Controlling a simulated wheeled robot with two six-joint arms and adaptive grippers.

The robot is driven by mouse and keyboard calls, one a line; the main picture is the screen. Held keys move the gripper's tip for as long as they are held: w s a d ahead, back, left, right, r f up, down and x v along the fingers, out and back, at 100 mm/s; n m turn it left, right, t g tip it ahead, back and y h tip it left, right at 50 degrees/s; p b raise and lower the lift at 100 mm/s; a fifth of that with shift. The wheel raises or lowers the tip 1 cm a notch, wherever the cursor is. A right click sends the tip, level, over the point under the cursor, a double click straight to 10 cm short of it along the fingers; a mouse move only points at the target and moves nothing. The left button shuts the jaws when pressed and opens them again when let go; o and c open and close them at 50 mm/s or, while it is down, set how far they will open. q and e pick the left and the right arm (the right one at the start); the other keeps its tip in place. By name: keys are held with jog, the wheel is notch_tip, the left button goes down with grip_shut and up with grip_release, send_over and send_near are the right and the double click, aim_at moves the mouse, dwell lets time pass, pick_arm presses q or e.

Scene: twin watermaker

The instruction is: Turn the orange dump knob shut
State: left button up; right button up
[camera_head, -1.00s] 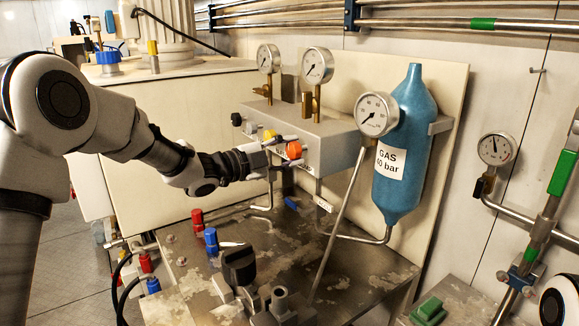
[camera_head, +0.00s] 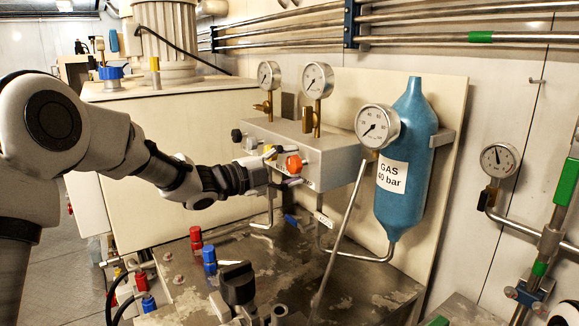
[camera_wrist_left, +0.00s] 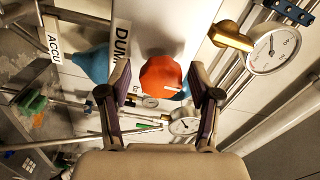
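The orange dump knob (camera_head: 294,163) is on the front of a grey valve block (camera_head: 330,160). In the left wrist view the knob (camera_wrist_left: 160,76) lies between the two fingers of my left gripper (camera_wrist_left: 163,95), with a white mark on its lower right. The fingers are open, with a gap visible on each side of the knob. In the head view my left gripper (camera_head: 283,169) is at the knob, one finger above and one below it. A partly hidden label reading "DUM" (camera_wrist_left: 121,45) is left of the knob.
A yellow knob (camera_head: 268,149) and a black knob (camera_head: 237,135) are left of the orange one on the block. Gauges (camera_head: 318,80) stand above it. A blue gas bottle (camera_head: 408,160) is to the right. Red and blue fittings (camera_head: 209,259) stand on the metal bench below.

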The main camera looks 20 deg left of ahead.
pick_arm(q)
jog(key=v, duration=1.2)
